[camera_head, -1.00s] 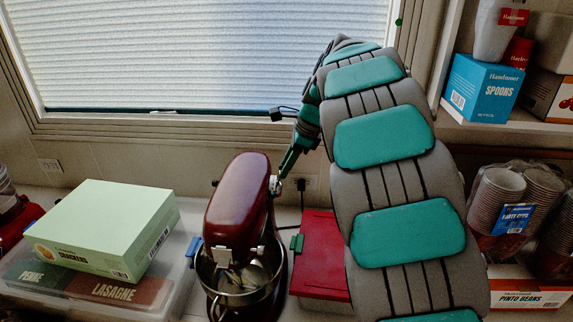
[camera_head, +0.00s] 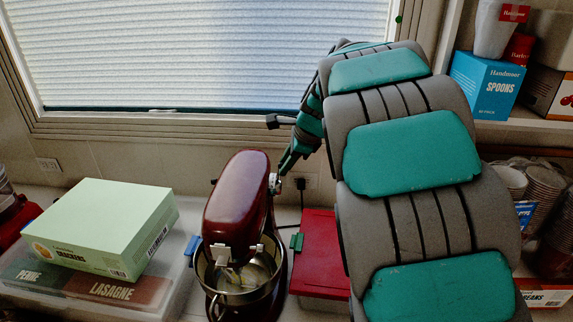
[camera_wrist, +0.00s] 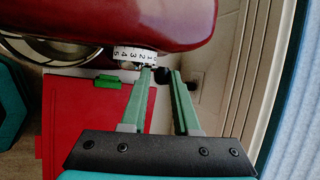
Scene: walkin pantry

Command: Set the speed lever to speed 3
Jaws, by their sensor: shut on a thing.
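A dark red stand mixer (camera_head: 236,195) with a metal bowl (camera_head: 207,272) stands on the counter; its head also shows at the top of the wrist view (camera_wrist: 130,18). A white numbered speed dial (camera_wrist: 133,54) sits on the mixer's side, with digits running down from left to right. The black knob of the speed lever (camera_wrist: 162,75) is between the fingertips of my gripper (camera_wrist: 163,72). My gripper is shut on it. In the head view, my gripper (camera_head: 283,171) reaches the mixer's right side. I cannot tell which number the lever marks.
A red box or lid (camera_head: 318,255) lies just right of the mixer. A green crackers box (camera_head: 105,220) sits on a clear bin at left. The window (camera_head: 200,55) and wall are close behind. Shelves with a blue spoons box (camera_head: 487,88) stand right.

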